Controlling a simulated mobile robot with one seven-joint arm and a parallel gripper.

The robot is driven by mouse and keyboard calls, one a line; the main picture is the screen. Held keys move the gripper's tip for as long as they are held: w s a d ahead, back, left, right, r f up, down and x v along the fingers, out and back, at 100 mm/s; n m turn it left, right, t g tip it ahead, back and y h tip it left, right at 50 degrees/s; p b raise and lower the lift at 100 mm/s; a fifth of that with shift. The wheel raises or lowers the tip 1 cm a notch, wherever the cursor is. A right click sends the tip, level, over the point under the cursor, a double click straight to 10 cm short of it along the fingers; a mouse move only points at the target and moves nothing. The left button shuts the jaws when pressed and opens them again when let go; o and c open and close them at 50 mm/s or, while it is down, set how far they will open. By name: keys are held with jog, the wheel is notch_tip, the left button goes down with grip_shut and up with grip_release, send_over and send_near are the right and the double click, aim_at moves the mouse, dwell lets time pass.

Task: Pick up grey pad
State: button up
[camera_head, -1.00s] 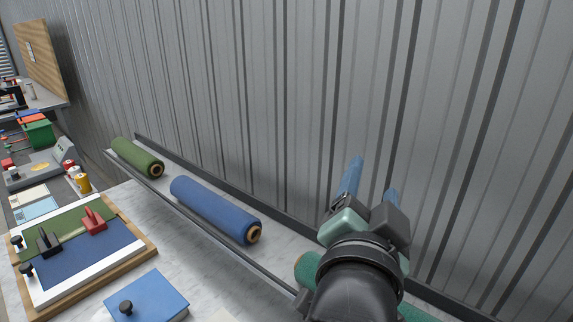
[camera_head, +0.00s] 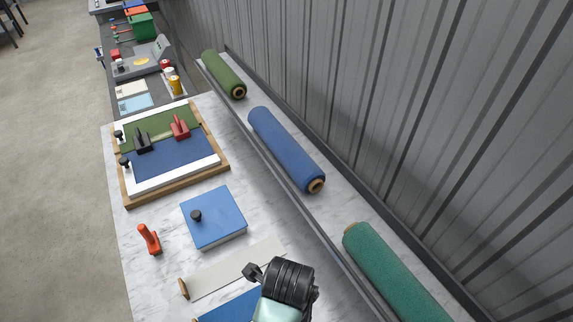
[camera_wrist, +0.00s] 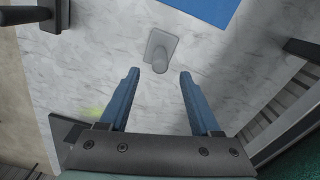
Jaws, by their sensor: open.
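A small grey pad (camera_wrist: 160,48) with a rounded grip lies on the pale marbled worktop in the wrist view. It is in the upper middle, just beyond my fingertips and roughly centred between them. My gripper (camera_wrist: 160,72) is open and empty, with its two blue fingers apart over the bare worktop. The fingers do not appear to touch the pad. In the head view my wrist shows at the bottom edge, the fingers are hidden, and I cannot make out the pad.
A blue sheet (camera_wrist: 208,8) lies beyond the pad. In the head view, a blue block with a black knob (camera_head: 214,218), a pale strip (camera_head: 235,268) and an orange-handled tool (camera_head: 148,239) lie nearby. Green, blue and teal rolls (camera_head: 395,272) line the ribbed wall.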

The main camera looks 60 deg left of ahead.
jog(key=shift+a+f+p, duration=0.1)
jog(key=shift+f+p, duration=0.65)
jog(key=shift+f, duration=3.3)
grip_shut()
